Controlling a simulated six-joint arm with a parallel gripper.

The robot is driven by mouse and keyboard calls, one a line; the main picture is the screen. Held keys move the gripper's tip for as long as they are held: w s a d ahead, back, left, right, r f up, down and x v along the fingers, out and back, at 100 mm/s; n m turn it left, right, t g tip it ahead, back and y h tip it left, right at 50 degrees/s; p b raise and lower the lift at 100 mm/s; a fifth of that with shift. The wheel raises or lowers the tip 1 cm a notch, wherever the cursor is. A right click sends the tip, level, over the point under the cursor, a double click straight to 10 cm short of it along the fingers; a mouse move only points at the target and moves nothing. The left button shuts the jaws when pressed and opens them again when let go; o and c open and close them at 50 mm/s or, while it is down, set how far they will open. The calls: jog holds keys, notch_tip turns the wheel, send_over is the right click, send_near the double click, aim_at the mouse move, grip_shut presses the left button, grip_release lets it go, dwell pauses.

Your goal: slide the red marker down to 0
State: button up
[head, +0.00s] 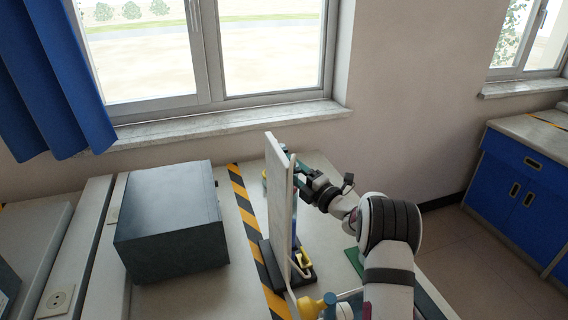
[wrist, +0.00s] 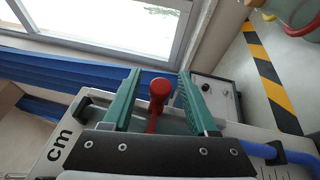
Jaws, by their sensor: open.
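The red marker (wrist: 158,91) shows in the wrist view as a round red knob on a short red stem. It is between the two green fingers of my gripper (wrist: 158,76), with a gap on each side. My gripper is open. The scale board (wrist: 58,148), printed "cm", lies behind the fingers; its graduations are mostly hidden. In the head view the white board (head: 279,200) stands upright, nearly edge-on, and my gripper (head: 302,172) is at its right side near the upper part. The red marker cannot be made out there.
A dark box (head: 170,222) stands left of the board, beyond yellow-black tape (head: 246,215). A black base (head: 303,274) with a yellow part is at the board's foot. A blue tube (wrist: 278,153) runs along the board's right in the wrist view. A window is behind.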

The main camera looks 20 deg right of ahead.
jog(key=shift+x, duration=1.1)
grip_shut()
jog(key=shift+d+f, duration=0.1)
dwell(0.5)
